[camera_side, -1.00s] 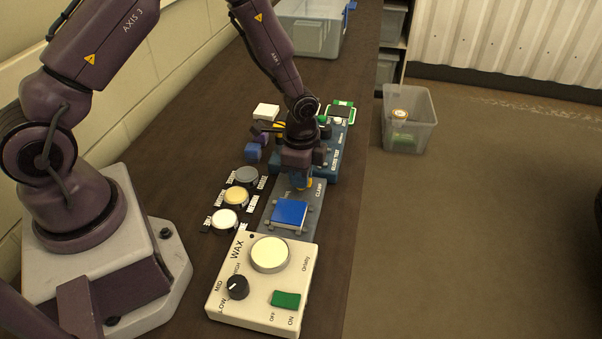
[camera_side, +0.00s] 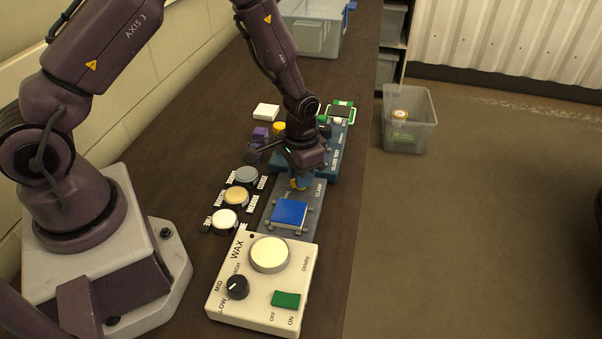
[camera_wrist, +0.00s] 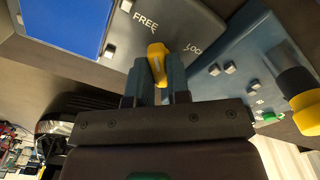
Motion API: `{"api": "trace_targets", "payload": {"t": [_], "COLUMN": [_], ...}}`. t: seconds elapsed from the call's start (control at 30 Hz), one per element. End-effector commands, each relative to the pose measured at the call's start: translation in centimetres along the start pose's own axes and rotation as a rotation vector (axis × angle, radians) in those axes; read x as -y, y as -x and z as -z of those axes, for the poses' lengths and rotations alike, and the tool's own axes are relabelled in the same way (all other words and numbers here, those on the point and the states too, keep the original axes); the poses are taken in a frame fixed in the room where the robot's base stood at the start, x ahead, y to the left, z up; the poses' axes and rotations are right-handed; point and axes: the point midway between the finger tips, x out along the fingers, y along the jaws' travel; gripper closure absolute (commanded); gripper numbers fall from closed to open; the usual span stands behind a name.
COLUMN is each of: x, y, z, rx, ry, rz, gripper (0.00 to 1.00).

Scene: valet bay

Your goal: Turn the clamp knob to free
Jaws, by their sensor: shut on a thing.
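The yellow clamp knob (camera_wrist: 157,62) is between the two fingers of my gripper (camera_wrist: 158,82) in the wrist view. The gripper is shut on it. The knob sits on the grey clamp panel (camera_wrist: 175,15), with FREE printed to its upper left and LOCK to its right. The fingers hide part of the knob, so its exact setting is hard to tell. In the side view my gripper (camera_side: 301,178) points down at the far part of the clamp panel (camera_side: 312,202), with a bit of yellow knob (camera_side: 298,184) showing below it. A blue block (camera_side: 289,213) lies on the panel's near part.
A white WAX box (camera_side: 262,310) with a dial and green switch stands nearest the camera. Several round pucks (camera_side: 236,196) line the left. A teal box (camera_side: 335,150) adjoins the clamp panel's far side. A clear bin (camera_side: 408,135) stands off the bench to the right.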

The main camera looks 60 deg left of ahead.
Motion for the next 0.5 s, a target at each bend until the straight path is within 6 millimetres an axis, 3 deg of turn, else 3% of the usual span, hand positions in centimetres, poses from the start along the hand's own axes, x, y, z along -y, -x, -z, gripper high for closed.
{"api": "trace_targets", "payload": {"t": [0.5], "x": [-0.02], "y": [0.06], "z": [0.08], "rx": [-0.002], "ry": [0.076], "rz": [0.0], "gripper": [1.0]}}
